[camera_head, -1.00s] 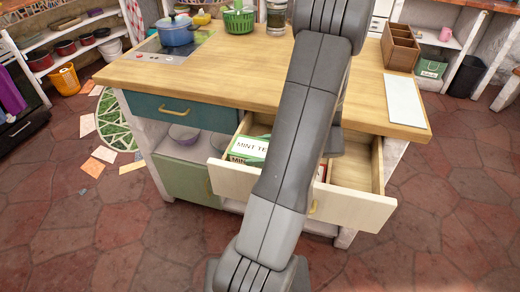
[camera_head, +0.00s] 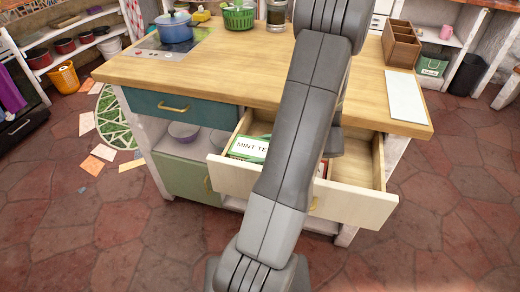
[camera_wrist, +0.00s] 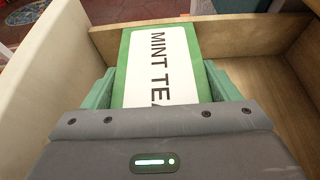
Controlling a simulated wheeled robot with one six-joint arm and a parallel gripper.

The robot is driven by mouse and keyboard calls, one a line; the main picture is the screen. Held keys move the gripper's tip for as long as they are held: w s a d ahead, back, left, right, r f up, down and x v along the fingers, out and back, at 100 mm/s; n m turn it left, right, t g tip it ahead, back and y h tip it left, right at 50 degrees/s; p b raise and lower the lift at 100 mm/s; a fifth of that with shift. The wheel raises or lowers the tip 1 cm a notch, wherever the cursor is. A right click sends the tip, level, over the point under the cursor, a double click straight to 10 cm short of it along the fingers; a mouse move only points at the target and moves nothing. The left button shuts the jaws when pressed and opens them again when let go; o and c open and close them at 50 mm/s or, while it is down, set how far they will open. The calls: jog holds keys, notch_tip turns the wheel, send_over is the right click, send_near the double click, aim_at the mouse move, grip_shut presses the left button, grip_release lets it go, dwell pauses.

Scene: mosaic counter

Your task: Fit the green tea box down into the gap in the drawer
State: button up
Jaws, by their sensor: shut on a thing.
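The green tea box (camera_head: 249,148), with a white "MINT TEA" label, is at the left end of the open drawer (camera_head: 350,202) in the head view. Only its upper part shows above the drawer front. In the wrist view the tea box (camera_wrist: 160,58) lies between the green fingers of my gripper (camera_wrist: 163,86), which is shut on it. Its far end is close to the drawer's end wall (camera_wrist: 250,32). The box's lower part and the gap beneath it are hidden. My arm covers the drawer's middle in the head view.
Bare drawer floor (camera_wrist: 268,90) shows to the right of the box in the wrist view. The wooden counter (camera_head: 240,75) overhangs the drawer's back.

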jog(key=shift+f+b, duration=0.4)
jog(key=shift+f, duration=0.25)
jog(key=o, duration=0.9)
jog(key=shift+o, duration=0.2)
jog(key=p+v, duration=0.1)
jog(key=v, duration=1.2)
jog(key=shift+s+d+r, duration=0.1)
jog(key=shift+d+r, duration=0.1)
jog(key=shift+d, duration=0.15)
jog(key=shift+a+f, duration=0.1)
jog(key=b+x, duration=0.1)
jog(key=x, duration=1.2)
jog(key=shift+a+f, duration=0.1)
jog(key=shift+a, duration=0.2)
jog(key=shift+r, duration=0.2)
